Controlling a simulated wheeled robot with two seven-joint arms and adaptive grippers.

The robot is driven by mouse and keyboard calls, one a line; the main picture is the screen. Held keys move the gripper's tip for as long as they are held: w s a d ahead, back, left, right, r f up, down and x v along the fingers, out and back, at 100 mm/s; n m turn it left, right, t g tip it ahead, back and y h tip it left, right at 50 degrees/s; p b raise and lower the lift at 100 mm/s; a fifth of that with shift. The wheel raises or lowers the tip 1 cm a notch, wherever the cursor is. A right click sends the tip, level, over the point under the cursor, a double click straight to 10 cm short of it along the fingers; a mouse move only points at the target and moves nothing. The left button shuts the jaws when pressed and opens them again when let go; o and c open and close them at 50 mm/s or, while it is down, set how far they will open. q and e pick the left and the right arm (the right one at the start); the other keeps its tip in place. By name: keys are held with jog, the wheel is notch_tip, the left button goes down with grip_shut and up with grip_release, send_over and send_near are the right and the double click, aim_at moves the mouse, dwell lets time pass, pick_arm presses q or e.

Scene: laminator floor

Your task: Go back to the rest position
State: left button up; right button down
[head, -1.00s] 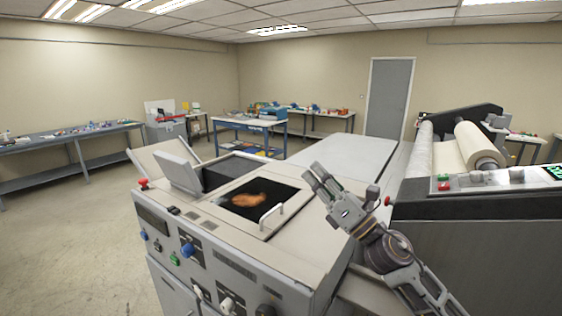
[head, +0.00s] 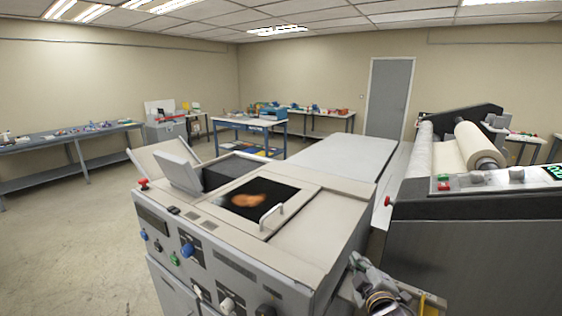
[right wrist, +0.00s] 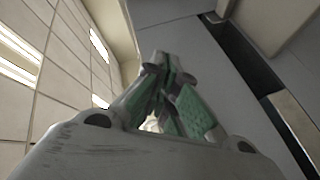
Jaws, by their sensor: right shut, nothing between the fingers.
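My right gripper (head: 357,263) is low in the head view, beside the right front corner of the beige and grey machine (head: 325,215). Part of its arm is cut off by the bottom edge. In the right wrist view its green-padded fingers (right wrist: 163,72) come together at the tips with nothing between them. My left gripper is in neither view now.
The machine's top has a dark window (head: 270,199) with an orange glow and a white handle (head: 271,214). A dark laminator (head: 480,235) with pale rolls stands to the right. Open floor (head: 85,240) lies on the left, with benches farther back.

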jog(key=s+f+m+g+y, duration=0.1)
jog(key=s+f+m+g, duration=0.95)
jog(key=s+f, duration=1.25)
notch_tip(320, 180, down, 34)
jog(key=s+d+n+g+b, duration=0.1)
jog(key=s+d+g+b, duration=0.15)
jog(key=b, duration=0.25)
pick_arm(q)
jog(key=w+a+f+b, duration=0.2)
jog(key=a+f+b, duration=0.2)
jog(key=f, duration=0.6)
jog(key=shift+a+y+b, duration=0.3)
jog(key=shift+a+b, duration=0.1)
jog(key=shift+b, duration=0.1)
pick_arm(e)
jog(key=s+d+f, duration=0.3)
jog(key=s+f, duration=0.8)
jog(key=f, duration=0.2)
jog(key=s+d+f+g, duration=0.1)
jog(key=s+d+f, duration=0.2)
jog(key=s+f, duration=0.8)
notch_tip(320, 180, down, 2)
jog(key=shift+d+f+n+h, duration=0.15)
jog(key=shift+d+n+h, duration=0.05)
jog(key=shift+n+h, duration=0.15)
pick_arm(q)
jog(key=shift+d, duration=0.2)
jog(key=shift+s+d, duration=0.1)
